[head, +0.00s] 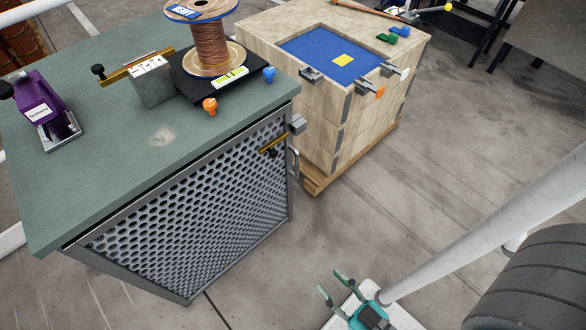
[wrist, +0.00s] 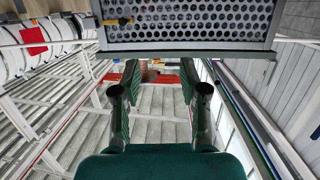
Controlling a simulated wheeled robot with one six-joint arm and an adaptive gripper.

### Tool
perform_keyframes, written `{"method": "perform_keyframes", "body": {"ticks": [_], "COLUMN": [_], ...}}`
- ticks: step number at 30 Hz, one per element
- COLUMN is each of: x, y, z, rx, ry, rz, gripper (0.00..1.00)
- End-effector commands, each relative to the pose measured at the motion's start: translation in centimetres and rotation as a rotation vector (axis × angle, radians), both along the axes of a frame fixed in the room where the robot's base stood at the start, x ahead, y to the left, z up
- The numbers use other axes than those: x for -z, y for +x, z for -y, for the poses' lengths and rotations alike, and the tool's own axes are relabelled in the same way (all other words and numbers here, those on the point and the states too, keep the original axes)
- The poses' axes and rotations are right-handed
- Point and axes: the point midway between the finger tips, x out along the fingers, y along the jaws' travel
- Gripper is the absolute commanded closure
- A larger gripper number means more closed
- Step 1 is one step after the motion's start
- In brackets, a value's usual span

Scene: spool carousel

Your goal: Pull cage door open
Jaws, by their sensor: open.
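The cage door (head: 195,205) is a grey-framed perforated metal panel below the green bench top, and it looks shut. A vertical grey handle (head: 294,162) stands at its right edge. A brass latch bar (head: 273,146) with a dark knob lies across the door's upper right part. My gripper (head: 331,283) is open and empty, low in front of the door and to its right, well apart from the handle. In the wrist view, the open fingers (wrist: 159,75) have nothing between them. The perforated panel (wrist: 190,18) and the latch bar (wrist: 120,21) show at the top.
The bench top (head: 130,160) carries a copper wire spool (head: 209,45), a purple device (head: 45,108) and a brass-barred block (head: 150,80). A wooden crate (head: 350,125) on a pallet stands close right of the cage. The concrete floor (head: 400,225) before the crate is clear.

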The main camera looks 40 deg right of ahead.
Motion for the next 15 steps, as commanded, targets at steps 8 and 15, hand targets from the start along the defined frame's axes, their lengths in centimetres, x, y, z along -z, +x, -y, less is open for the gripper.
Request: {"method": "perform_keyframes", "body": {"ticks": [8,15], "x": [7.2,12.2], "y": [6.8,13.4], "z": [2.9,7.0], "rx": [0.080,0.118], "ry": [-0.017,-0.029], "rz": [0.096,0.155], "gripper": [0.57,0.57]}}
